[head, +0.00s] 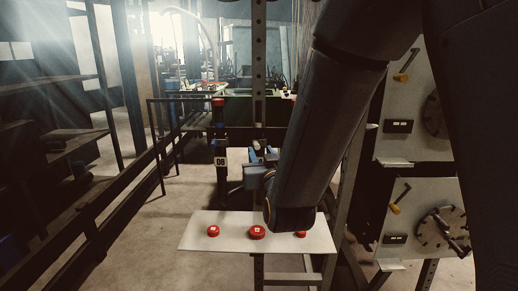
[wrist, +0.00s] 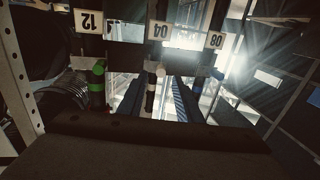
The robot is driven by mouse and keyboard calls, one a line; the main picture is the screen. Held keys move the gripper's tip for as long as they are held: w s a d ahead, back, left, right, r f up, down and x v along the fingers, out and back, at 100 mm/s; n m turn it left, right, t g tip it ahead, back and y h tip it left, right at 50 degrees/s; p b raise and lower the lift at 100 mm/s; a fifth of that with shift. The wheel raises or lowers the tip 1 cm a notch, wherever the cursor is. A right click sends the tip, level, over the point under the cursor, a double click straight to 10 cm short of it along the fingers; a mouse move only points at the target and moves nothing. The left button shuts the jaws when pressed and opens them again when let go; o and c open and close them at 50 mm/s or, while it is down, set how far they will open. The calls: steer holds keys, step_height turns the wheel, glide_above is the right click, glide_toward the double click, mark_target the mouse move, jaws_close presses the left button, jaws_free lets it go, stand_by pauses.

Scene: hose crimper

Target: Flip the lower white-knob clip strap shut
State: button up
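The wrist view looks upside down, with inverted number plates. In it, a pale, whitish knob-like piece (wrist: 160,72) shows on a dark upright hose or post under the plate marked 04 (wrist: 160,31). I cannot make out a strap there, nor whether it is open or shut. Only one such white piece is clear, so I cannot tell upper from lower. In the head view my gripper (head: 262,154) is mostly hidden behind my arm, near the post with the 08 plate (head: 221,161). Its fingers are too small and dark to read.
A green-banded piece (wrist: 98,72) is under plate 12 (wrist: 89,20) in the wrist view. A pale board (head: 200,232) with red buttons (head: 257,232) stands in front. Panels with yellow-handled levers (head: 395,208) and dials stand at right. Dark railings (head: 85,210) line the left; floor between is clear.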

mark_target(257, 147)
steer(key=shift+w+a, duration=0.25)
steer(key=shift+w, duration=0.8)
steer(key=shift+w+a, duration=0.2)
steer(key=shift+w, duration=0.85)
steer(key=shift+c, duration=0.3)
jaws_close()
